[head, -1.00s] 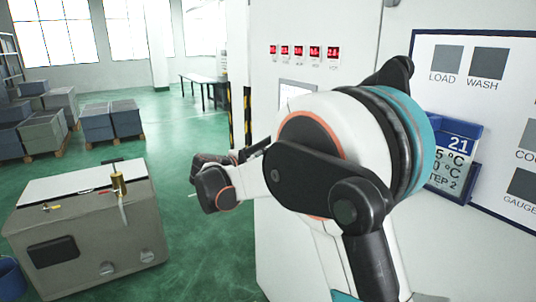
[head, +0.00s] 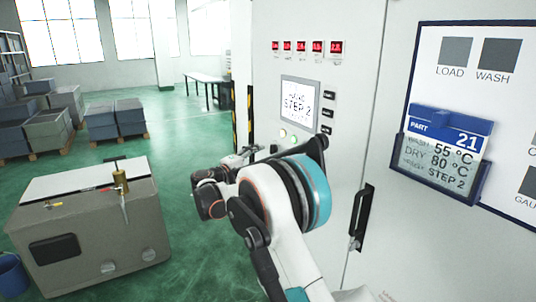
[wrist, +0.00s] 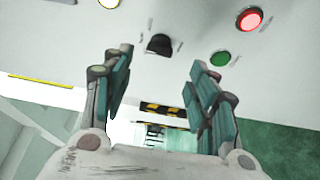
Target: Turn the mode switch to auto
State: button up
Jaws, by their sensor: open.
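The mode switch appears to be the black knob (wrist: 159,44) on the pale cabinet face in the wrist view; which setting it points to cannot be read. My gripper (wrist: 160,66) is open and empty, its teal-padded fingers spread to either side below the knob, apart from it as far as I can tell. In the head view my gripper (head: 246,156) is small and partly hidden behind my arm, near the cabinet front; the switch is not visible there.
A red lit button (wrist: 250,19), a green button (wrist: 220,58) and a pale lamp (wrist: 108,3) surround the knob. The cabinet carries a screen (head: 299,105) reading "STEP 2", a door handle (head: 361,218) and a part 21 card (head: 440,160). A grey bench unit (head: 90,230) stands left.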

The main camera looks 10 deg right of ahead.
aim_at(273, 149)
jog(key=x, duration=0.7)
jog(key=shift+w+b, duration=0.2)
jog(key=shift+b, duration=0.25)
jog(key=shift+d, duration=0.1)
jog(key=c, duration=1.1)
